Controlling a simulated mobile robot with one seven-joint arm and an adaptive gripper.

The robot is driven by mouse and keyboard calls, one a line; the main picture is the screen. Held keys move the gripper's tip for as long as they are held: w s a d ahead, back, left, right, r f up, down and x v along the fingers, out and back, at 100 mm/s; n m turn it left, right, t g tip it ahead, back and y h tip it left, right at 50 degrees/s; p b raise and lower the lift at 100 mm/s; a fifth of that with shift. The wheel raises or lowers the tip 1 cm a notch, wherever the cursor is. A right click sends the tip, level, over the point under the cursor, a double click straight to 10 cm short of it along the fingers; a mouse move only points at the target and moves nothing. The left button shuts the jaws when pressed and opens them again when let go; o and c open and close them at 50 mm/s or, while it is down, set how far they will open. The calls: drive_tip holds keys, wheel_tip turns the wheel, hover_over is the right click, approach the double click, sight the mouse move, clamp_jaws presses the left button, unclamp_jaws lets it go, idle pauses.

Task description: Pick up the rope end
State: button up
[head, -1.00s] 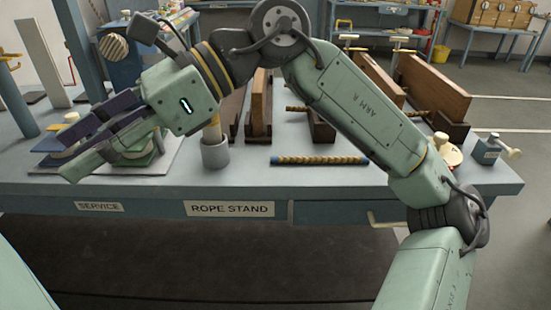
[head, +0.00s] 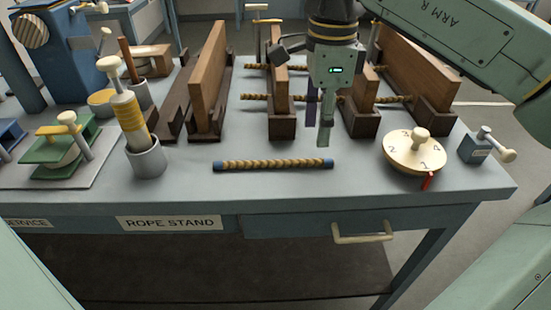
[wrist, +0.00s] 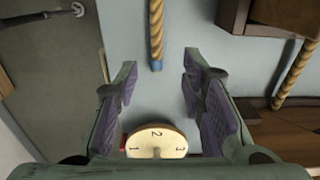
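A short tan rope (head: 272,164) with blue ends lies flat along the front of the bench. Its right blue end (head: 328,163) is just below my gripper (head: 320,135) in the head view. My gripper points down, with its fingers apart and nothing between the pads. In the wrist view the rope (wrist: 156,25) comes down from the top edge, and its blue end (wrist: 156,65) shows in the gap between my open fingertips (wrist: 159,72). The fingers look clear of the rope. The exact height above the bench is hard to tell.
Upright wooden boards (head: 208,85) in dark holders stand behind, some with ropes (head: 262,97) through them. A numbered knob disc (head: 415,155) and a small blue box (head: 480,148) are right. A grey cup (head: 147,160) stands left.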

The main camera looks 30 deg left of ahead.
sight(311, 160)
drive_tip(key=f, duration=0.2)
drive_tip(key=f+p, duration=0.1)
drive_tip(key=f, duration=0.1)
drive_tip(key=s+f, duration=0.1)
drive_tip(key=f, duration=0.1)
drive_tip(key=shift+a+f, duration=0.25)
clamp_jaws()
idle(0.4)
